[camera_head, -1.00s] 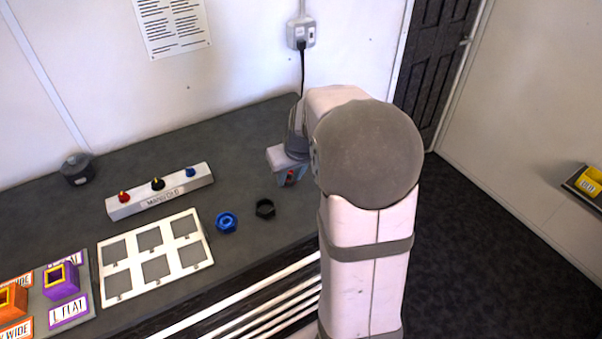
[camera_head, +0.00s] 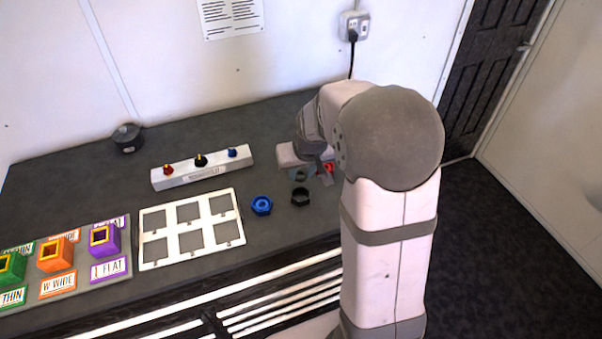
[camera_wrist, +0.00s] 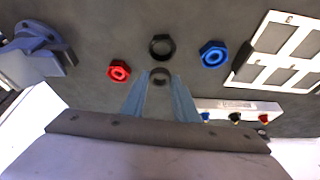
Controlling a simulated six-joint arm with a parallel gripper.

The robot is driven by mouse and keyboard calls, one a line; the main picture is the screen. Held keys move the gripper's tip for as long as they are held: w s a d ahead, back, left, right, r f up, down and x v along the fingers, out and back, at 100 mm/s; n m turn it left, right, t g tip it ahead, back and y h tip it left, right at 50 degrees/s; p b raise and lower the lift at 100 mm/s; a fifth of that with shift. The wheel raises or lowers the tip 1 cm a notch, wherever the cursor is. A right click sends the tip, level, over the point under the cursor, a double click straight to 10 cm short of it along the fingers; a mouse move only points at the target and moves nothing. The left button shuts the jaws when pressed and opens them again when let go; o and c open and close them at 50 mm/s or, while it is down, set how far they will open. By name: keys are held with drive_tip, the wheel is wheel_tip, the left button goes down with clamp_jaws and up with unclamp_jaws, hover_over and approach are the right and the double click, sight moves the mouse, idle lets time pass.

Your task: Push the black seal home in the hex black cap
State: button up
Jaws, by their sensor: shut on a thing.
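The hex black cap (camera_head: 300,197) lies on the dark bench, open side up. It also shows in the wrist view (camera_wrist: 162,47), just beyond my fingertips. My gripper (camera_wrist: 160,84) is shut on the black seal (camera_wrist: 160,74), a small dark ring between the two finger ends. In the head view my gripper (camera_head: 311,176) is just behind the black cap, with the seal (camera_head: 300,174) beside the near finger. The seal appears apart from the cap; its height above the bench is hard to tell.
A blue hex cap (camera_head: 262,205) and a red hex cap (camera_wrist: 119,70) lie either side of the black one. A white tray (camera_head: 147,222) and a manifold bar (camera_head: 205,174) stand left. A grey-blue fixture (camera_wrist: 35,55) shows at the wrist view's left.

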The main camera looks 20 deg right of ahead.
drive_tip(key=shift+m, duration=0.3)
drive_tip(key=shift+f, duration=0.2)
drive_tip(key=shift+f+b, duration=2.75)
drive_tip(key=shift+f, duration=0.4)
drive_tip(key=o, duration=1.4)
drive_tip(key=shift+r+p, duration=2.65)
drive_tip(key=shift+r, duration=0.4)
drive_tip(key=shift+c, duration=0.2)
